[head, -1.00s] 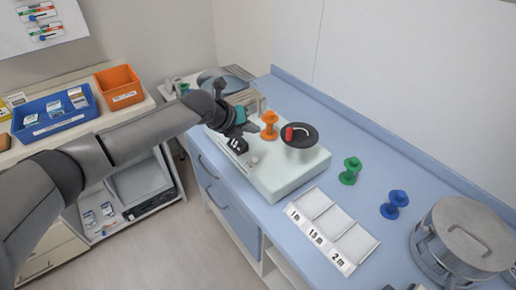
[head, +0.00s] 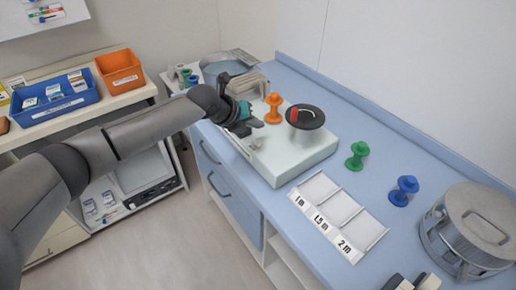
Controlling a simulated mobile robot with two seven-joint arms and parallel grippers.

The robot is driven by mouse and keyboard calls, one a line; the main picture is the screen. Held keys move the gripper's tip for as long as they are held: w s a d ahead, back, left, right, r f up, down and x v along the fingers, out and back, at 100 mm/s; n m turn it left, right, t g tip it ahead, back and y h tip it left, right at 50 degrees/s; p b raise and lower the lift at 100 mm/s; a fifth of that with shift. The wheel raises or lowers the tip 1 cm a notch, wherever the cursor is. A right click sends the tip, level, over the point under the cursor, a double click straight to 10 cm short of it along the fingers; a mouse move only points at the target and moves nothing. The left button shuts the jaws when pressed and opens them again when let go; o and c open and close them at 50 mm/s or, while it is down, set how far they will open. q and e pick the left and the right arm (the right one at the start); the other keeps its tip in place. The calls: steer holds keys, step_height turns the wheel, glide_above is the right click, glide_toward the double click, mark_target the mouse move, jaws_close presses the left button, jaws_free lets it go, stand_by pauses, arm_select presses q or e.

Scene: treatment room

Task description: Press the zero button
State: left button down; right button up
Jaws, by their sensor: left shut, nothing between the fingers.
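A pale box-shaped device (head: 287,160) stands on the blue counter, with a round black plate (head: 305,117) on top and a red piece (head: 293,114) on the plate. My left gripper (head: 253,126) is shut and empty over the device's front left part. It covers the small dark display there. A small round knob, perhaps the zero button (head: 256,144), shows just below the fingertips. I cannot tell whether they touch the device. No zero label is readable.
An orange spool (head: 274,108) stands by the device's back edge. Green (head: 357,155) and blue (head: 404,191) spools stand to the right, near a labelled three-slot tray (head: 352,248) and a metal pot (head: 477,223). Blue (head: 55,112) and orange (head: 120,69) bins sit at left.

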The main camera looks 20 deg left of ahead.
mark_target(256, 147)
arm_select(q)
steer(key=shift+f+b, duration=1.15)
steer(key=shift+f, duration=0.8)
stand_by(0.5)
steer(key=shift+f, duration=0.4)
steer(key=shift+f+b, duration=0.45)
steer(key=shift+b, duration=0.05)
stand_by(0.4)
steer(key=shift+r, duration=0.1)
stand_by(0.3)
steer(key=shift+r+p, duration=0.8)
